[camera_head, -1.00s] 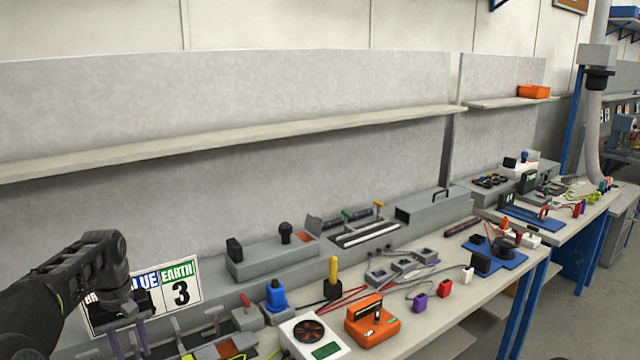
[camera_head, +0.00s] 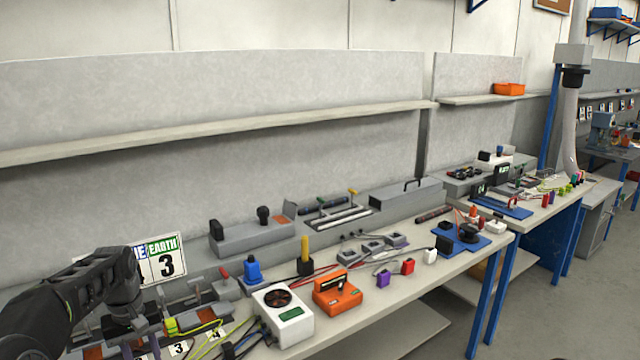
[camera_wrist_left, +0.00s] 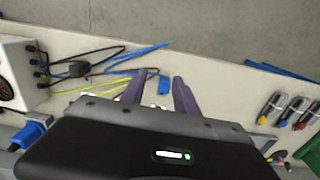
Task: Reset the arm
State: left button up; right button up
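My black left arm comes in at the lower left of the head view, bent downward at the wrist. My left gripper (camera_head: 140,347) hangs over the near left part of the bench, partly cut off by the picture's bottom edge. In the left wrist view its two purple-grey fingers (camera_wrist_left: 159,82) stand apart with no held object visible. Cables and a small blue piece (camera_wrist_left: 165,86) show on the bench beyond the fingers. My right arm and gripper are in neither view.
The long bench (camera_head: 400,318) carries a white fan box (camera_head: 284,314), an orange device (camera_head: 337,292), a grey case (camera_head: 408,198) and several coloured plugs. Open floor (camera_head: 590,310) lies to the right.

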pick_arm(q)
jog(key=s+d+f+m+h, duration=0.1)
jog(key=s+d+f+m, duration=0.15)
jog(key=d+f, duration=0.8)
jog(key=s+d+f+m+h, duration=0.15)
jog(key=s+d+f, duration=0.25)
jog(key=d+f, duration=0.65)
jog(key=s+d+f, duration=0.3)
jog(key=s+d, duration=0.1)
jog(key=s, duration=0.3)
jog(key=s+d+f+h, duration=0.1)
jog(key=s+d+f, duration=0.2)
jog(key=s, duration=0.5)
jog(key=s+d+f+m, duration=0.1)
jog(key=s+d+f, duration=0.3)
jog(key=s, duration=0.4)
jog(key=shift+d+t, duration=0.3)
jog(key=shift+d, duration=0.35)
jog(key=shift+h, duration=0.25)
